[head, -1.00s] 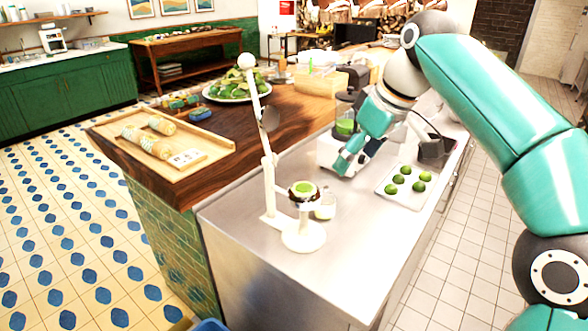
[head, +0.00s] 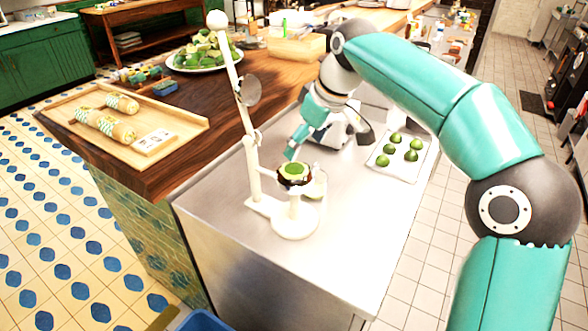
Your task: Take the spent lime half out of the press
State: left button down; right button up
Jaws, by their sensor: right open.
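The white press (head: 294,222) stands on the steel counter with its long lever (head: 236,95) raised. The spent lime half (head: 293,170) sits in the press's dark-rimmed cup, its green top showing. My right gripper (head: 292,152) is open, with its fingertips just behind and above the cup. I cannot tell whether they touch the lime half; nothing shows between them. My left gripper is not in view.
A glass (head: 316,187) stands close beside the press. A white tray (head: 409,172) with several whole limes lies to the right. A wooden tray (head: 190,128) with wrapped rolls and a plate (head: 222,67) of limes are on the wooden top. The front steel counter is clear.

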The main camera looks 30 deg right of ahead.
aim_at(297, 161)
jog(key=shift+x, duration=3.25)
jog(key=shift+c, duration=0.3)
jog(key=c, duration=0.7)
